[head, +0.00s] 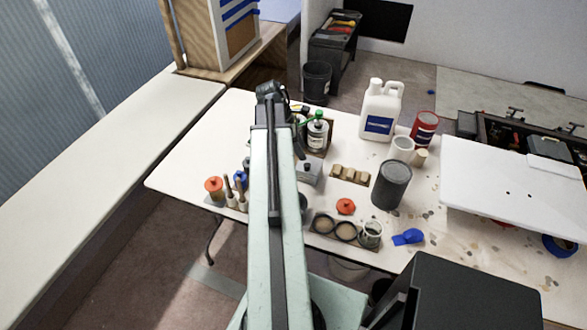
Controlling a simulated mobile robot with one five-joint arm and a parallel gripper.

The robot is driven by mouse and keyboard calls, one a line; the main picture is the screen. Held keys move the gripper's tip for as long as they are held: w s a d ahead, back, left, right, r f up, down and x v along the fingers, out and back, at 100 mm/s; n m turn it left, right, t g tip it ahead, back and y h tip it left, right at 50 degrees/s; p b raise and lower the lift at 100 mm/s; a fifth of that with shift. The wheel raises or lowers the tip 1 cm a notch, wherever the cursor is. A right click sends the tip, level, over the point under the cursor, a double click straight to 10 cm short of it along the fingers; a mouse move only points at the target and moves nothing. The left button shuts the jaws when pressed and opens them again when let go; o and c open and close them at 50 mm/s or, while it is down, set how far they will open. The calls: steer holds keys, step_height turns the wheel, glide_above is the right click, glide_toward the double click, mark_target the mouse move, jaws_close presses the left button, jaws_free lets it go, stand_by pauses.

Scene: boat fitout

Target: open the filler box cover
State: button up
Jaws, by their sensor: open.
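A small grey box (309,173) on the white work table is most likely the filler box. Its top looks shut, but the cover's edge and any handle are too small to make out. My arm reaches forward over the table and hides the box's left side. My gripper (272,92) is at the arm's far end, beyond the box and to its left. It is open, with nothing visible in it. Its fingertips are hard to make out, and I see no contact with the box.
A green-capped bottle (318,132) stands just behind the box. A wooden block (350,174), a dark can (391,185) and a white jug (381,110) stand to the right. A tray of cups (323,223) is in front. A white board (515,187) lies at right.

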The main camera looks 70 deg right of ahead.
mark_target(306, 165)
steer(key=b+x, duration=0.2)
steer(key=x, duration=0.1)
steer(key=w+b+x, duration=0.1)
steer(key=b+x, duration=0.4)
steer(key=b, duration=0.1)
steer(key=shift+f, duration=0.65)
steer(key=shift+r, duration=0.15)
jaws_close()
stand_by(0.6)
